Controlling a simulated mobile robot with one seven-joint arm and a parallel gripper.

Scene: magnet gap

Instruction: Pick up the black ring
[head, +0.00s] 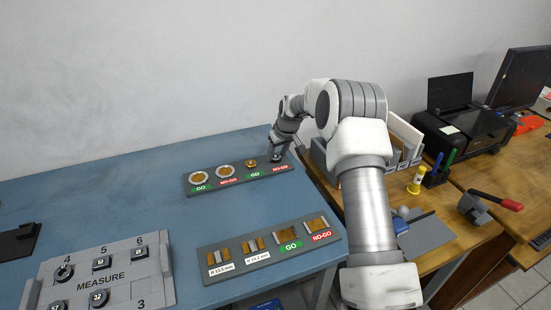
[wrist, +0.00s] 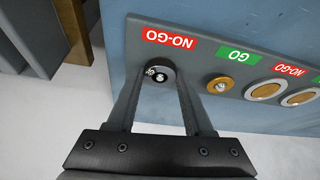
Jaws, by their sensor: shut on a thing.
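My gripper (wrist: 160,78) reaches down at the right end of the dark gauge board (head: 188,191) on the blue table. In the wrist view its two fingers are closed on the sides of a small, dark round piece with a pale metal centre, which I take as the black ring (wrist: 167,73). The ring is at the end place of the board, beside a red NO-GO label (wrist: 170,40). I cannot tell whether it still touches the board.
A brass piece (wrist: 220,86) sits close beside the ring's place, with two pale-rimmed discs (head: 199,178) farther along. A second gauge board (head: 270,262) and a grey MEASURE tray (head: 115,280) lie nearer. Grey bins stand past the table's right edge.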

